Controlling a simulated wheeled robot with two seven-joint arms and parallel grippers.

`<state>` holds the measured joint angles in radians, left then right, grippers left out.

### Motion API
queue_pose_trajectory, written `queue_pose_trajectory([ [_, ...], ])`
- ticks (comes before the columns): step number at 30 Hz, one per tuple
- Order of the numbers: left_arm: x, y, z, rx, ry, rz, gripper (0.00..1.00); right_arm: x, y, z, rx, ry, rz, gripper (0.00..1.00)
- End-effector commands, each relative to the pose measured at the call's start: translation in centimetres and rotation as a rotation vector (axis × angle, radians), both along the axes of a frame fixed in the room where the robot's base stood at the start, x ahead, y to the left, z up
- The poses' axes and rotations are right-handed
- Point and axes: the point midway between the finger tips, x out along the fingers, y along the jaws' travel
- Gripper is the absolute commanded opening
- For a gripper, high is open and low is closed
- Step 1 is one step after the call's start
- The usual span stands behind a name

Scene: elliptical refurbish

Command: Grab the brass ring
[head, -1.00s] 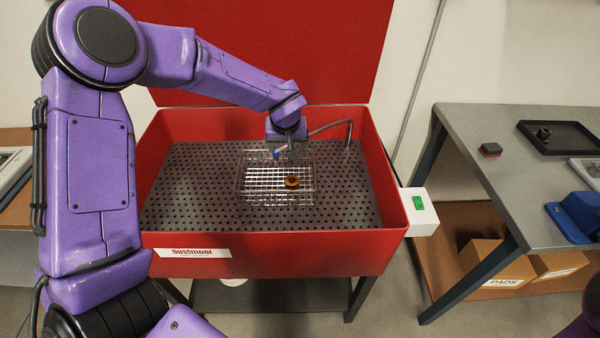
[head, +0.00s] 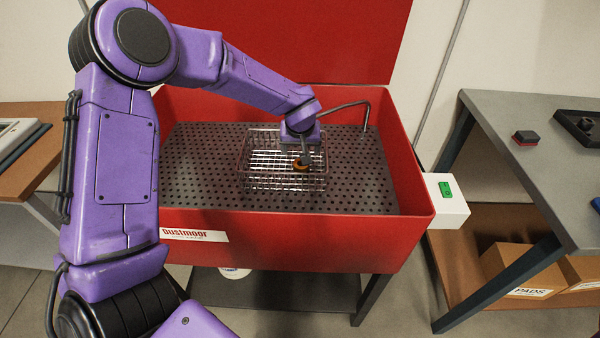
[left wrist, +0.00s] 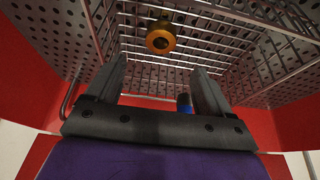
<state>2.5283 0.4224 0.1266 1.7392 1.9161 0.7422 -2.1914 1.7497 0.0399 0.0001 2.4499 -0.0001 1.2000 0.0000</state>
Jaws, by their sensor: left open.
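The brass ring (head: 301,165) lies in a wire basket (head: 262,187) inside the red wash tub. In the left wrist view the ring (left wrist: 161,38) is an orange-gold ring with a dark hole, beyond the fingertips and near the middle of the gap between them. My left gripper (head: 304,156) points down over the basket, close to the ring and partly in front of it in the head view. In the left wrist view its two fingers (left wrist: 160,72) are apart with nothing between them. My right gripper is not in view.
The red tub (head: 300,240) has a perforated grey floor (head: 200,185) and raised walls. A bent metal spout (head: 365,112) stands behind the basket. A white box with a green switch (head: 446,198) is on the tub's right side. A grey table (head: 545,150) stands at right.

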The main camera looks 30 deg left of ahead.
Motion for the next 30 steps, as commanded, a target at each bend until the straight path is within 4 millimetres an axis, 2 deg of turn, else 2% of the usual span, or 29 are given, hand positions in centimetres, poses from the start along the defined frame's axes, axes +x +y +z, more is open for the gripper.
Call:
queue_pose_trajectory([
  [3,0.7,0.5,-2.2,0.004,0.004,0.000,0.82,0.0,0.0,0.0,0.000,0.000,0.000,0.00],
  [8,1.3,0.8,-3.9,0.002,0.003,-0.001,0.82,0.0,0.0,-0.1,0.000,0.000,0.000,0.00],
  [15,2.1,1.5,-7.8,0.004,0.002,0.000,0.82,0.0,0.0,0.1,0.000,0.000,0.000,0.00],
  [18,2.4,1.6,-8.5,0.002,0.000,-0.002,0.82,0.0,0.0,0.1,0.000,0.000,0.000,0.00],
  [24,2.4,1.6,-8.6,0.001,0.000,-0.002,0.82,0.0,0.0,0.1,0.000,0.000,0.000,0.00],
  [26,2.4,1.6,-8.6,0.000,0.000,-0.001,0.62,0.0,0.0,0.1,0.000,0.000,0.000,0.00],
  [30,2.4,1.6,-8.6,0.000,0.000,-0.001,0.17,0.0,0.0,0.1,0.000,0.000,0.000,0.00],
])
